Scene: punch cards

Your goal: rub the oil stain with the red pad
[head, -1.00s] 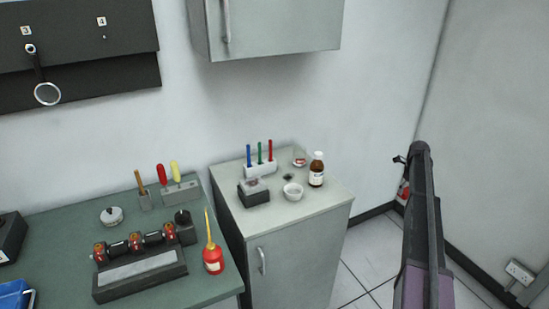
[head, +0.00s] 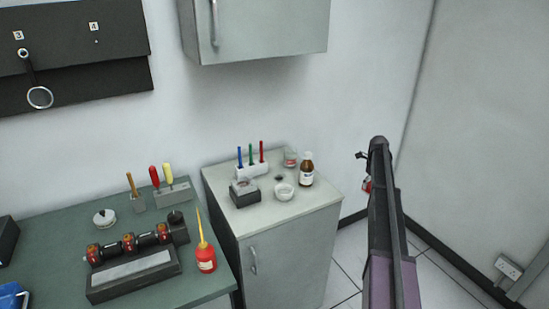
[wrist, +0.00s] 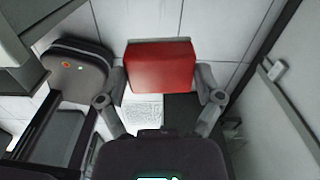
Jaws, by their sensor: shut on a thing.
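The red pad (wrist: 160,66) is a red block held between the two fingers of my gripper (wrist: 161,80) in the wrist view. In the head view a small part of the red pad (head: 367,187) shows beside my dark arm, to the right of the grey cabinet and apart from it. My arm hides most of the gripper there. The oil stain (head: 279,177) looks like a small dark spot on the pale cabinet top, between the marker holder and the white bowl.
On the cabinet top (head: 308,204) stand a marker holder (head: 252,171), a dark box (head: 245,196), a white bowl (head: 285,192), a brown bottle (head: 306,172) and a glass jar (head: 290,158). They crowd around the stain. A wall cabinet (head: 262,28) hangs above. A green bench (head: 195,287) is left.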

